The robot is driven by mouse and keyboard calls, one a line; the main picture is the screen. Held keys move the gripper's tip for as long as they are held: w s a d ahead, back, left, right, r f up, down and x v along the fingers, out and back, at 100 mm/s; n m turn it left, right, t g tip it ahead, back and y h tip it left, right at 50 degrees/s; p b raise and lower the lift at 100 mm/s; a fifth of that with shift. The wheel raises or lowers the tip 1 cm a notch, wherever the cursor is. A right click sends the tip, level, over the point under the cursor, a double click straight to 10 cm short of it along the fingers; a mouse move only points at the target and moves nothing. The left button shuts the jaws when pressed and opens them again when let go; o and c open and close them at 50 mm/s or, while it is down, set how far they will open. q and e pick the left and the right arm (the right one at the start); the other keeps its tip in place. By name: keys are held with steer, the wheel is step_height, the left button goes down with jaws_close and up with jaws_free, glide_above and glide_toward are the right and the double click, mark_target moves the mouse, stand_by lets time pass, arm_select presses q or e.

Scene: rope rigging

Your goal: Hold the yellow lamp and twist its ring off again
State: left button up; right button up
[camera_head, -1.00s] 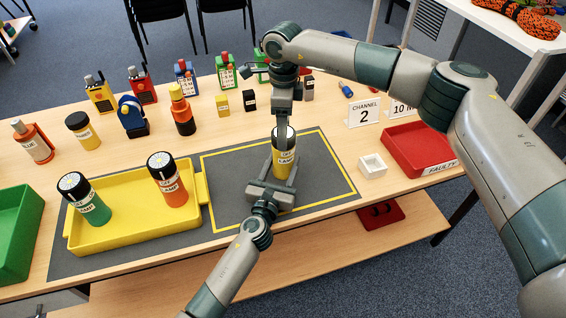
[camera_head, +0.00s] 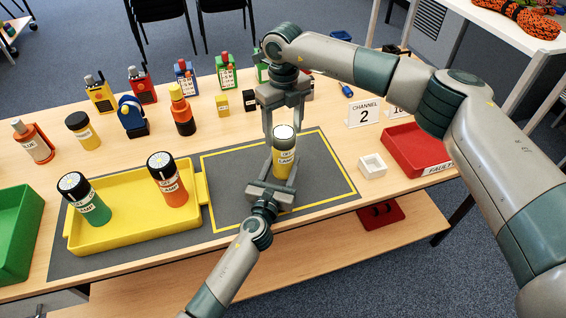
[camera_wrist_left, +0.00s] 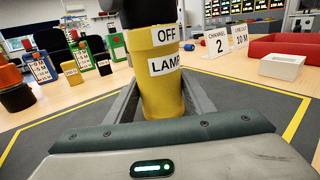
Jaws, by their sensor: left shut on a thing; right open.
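The yellow lamp (camera_head: 284,159) stands upright on the grey mat, inside the yellow outline. Its head has a pale round face and a dark ring (camera_head: 284,144). My left gripper (camera_head: 281,174) is shut on the lamp's yellow body from the near side. In the left wrist view the yellow body (camera_wrist_left: 162,98) sits between the two fingers, with labels reading OFF and LAMP. The dark ring (camera_wrist_left: 148,12) above it is cut off by the top edge. My right gripper (camera_head: 284,122) points down above the lamp, its fingers spread and empty around and over the head.
A yellow tray (camera_head: 128,236) on the left holds a green lamp (camera_head: 92,207) and an orange lamp (camera_head: 173,190). A small white box (camera_head: 372,167) and a red tray (camera_head: 415,150) lie to the right. Radios and other lamps stand behind.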

steer(key=n, duration=0.9)
steer(key=shift+n, duration=0.4)
